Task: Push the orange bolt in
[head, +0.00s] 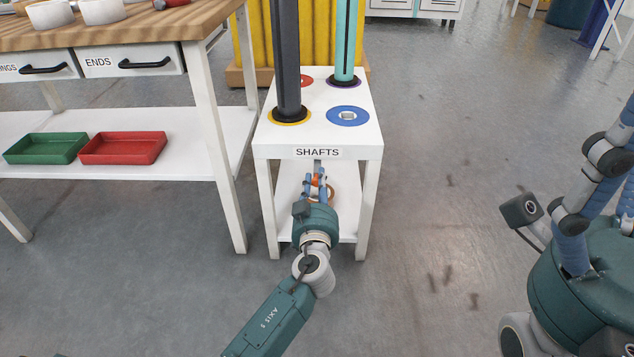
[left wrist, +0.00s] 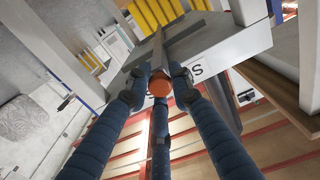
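The orange bolt (head: 315,181) is at the front of the white stand, below the SHAFTS label. It also shows in the left wrist view (left wrist: 157,84), with its round orange end toward the camera. My left gripper (head: 317,180) is in front of the stand, with its blue fingers around the bolt. In the left wrist view its three fingertips (left wrist: 160,86) come in close about the orange end and look shut on it. How deep the bolt sits is hidden. My right gripper (head: 598,205) is only partly in view at the right edge, with its fingertips cut off.
A dark grey shaft (head: 287,60) and a turquoise shaft (head: 345,40) stand upright on the white stand (head: 325,133). A blue ring (head: 348,121) there is empty. A workbench with green (head: 45,149) and red (head: 123,148) trays is at left. The floor at right is clear.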

